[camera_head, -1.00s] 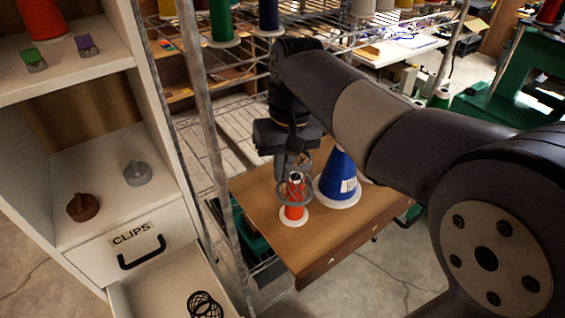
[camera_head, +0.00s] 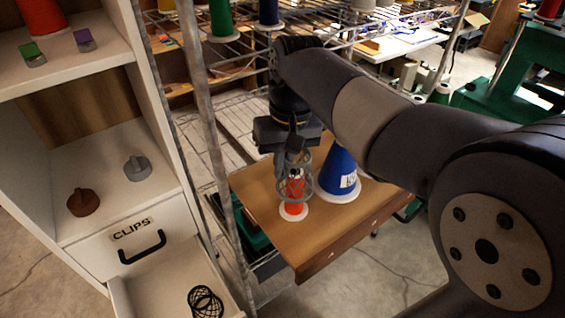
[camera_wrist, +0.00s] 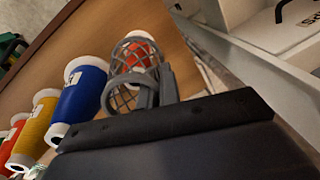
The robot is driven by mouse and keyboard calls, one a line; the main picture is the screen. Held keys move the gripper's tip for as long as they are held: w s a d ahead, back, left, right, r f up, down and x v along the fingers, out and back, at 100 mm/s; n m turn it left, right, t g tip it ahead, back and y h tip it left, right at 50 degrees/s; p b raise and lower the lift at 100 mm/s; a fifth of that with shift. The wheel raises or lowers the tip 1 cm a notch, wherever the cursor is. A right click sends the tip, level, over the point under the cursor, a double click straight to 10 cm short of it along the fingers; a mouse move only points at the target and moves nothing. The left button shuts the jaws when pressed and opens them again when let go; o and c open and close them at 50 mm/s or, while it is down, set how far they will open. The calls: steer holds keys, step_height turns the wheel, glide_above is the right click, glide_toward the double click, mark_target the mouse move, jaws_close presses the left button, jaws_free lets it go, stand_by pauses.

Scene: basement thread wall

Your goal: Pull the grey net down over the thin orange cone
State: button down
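The thin orange cone (camera_head: 294,208) stands upright on a white base on the brown board. The grey net (camera_head: 307,183) is an open-mesh sleeve around the cone's upper part, and orange shows through the mesh. The cone's lower part and base are bare below it. My gripper (camera_head: 291,152) is above the net, pointing down, and appears shut on its upper end. In the wrist view the net (camera_wrist: 117,98) hangs from my gripper (camera_wrist: 157,90), with the orange cone (camera_wrist: 141,48) inside. The exact finger contact is partly hidden.
A wide blue cone (camera_head: 338,172) stands close to the right of the net. Yellow (camera_wrist: 38,122) and red (camera_wrist: 14,138) cones line up beyond it in the wrist view. A wire rack post (camera_head: 215,130) and an open clips drawer (camera_head: 150,285) are at the left.

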steer(key=shift+f, duration=0.1)
steer(key=shift+f+b, duration=0.85)
steer(key=shift+f, duration=0.3)
steer(key=c, duration=1.6)
jaws_free()
steer(key=shift+o, duration=0.2)
step_height(320, 180, up, 11)
steer(key=d, duration=0.1)
steer(key=shift+w, duration=0.15)
steer(key=shift+f, duration=0.1)
